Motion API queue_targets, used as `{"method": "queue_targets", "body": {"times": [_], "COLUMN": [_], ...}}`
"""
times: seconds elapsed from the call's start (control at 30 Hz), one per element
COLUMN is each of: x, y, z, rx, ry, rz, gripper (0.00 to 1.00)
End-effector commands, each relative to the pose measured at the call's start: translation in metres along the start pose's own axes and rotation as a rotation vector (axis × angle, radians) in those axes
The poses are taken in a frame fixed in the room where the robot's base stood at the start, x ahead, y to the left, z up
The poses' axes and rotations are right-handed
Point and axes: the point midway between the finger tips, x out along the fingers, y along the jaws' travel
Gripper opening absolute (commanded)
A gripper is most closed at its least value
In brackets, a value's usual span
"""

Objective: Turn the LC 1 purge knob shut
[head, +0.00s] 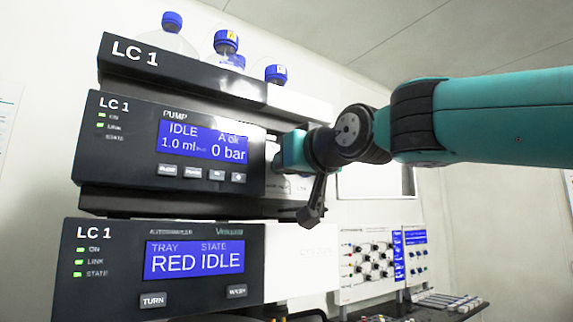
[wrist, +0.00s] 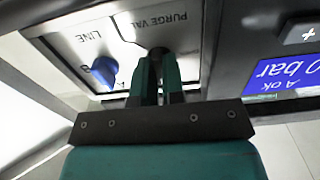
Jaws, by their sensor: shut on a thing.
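The LC 1 pump module (head: 150,112) is in the head view, its screen reading IDLE, 1.0 ml and 0 bar. In the wrist view, its white valve panel (wrist: 80,45) carries the label "PURGE VAL", upside down. The dark purge knob (wrist: 157,50) sits under that label, mostly hidden by my fingers. My gripper (wrist: 158,75) is shut on the knob, its two teal fingers on either side of it. The knob's pointing direction cannot be told. In the head view my wrist hides the knob and the fingertips.
A blue LINE selector knob (wrist: 103,72) stands close beside my fingers. The LC 1 autosampler (head: 110,270) is below the pump, and a tray with blue-capped bottles (head: 226,42) is above. Another instrument with several knobs (head: 372,262) stands on the bench at right.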

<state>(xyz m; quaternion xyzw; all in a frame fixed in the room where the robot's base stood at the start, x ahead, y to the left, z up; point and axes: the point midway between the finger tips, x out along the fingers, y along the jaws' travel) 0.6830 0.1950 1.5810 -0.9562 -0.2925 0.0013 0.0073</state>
Motion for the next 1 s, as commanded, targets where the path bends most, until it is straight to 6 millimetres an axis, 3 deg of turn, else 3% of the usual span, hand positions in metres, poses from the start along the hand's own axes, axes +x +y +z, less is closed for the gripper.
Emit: {"method": "queue_targets", "body": {"times": [0.2,0.23,0.33,0.73,0.87,1.0], "x": [0.001,0.001,0.001,-0.009,-0.032,-0.068], "y": [0.000,0.000,0.000,0.000,0.000,0.000], "z": [0.006,0.006,0.005,0.003,0.005,0.006], "rx": [0.002,0.002,0.002,0.000,0.000,0.001], "ry": [-0.015,-0.015,-0.013,-0.002,0.000,0.000], "rz": [0.000,0.000,0.000,0.000,0.000,0.000], "gripper": [0.00,0.12,0.35,0.35,0.35,0.35]}}
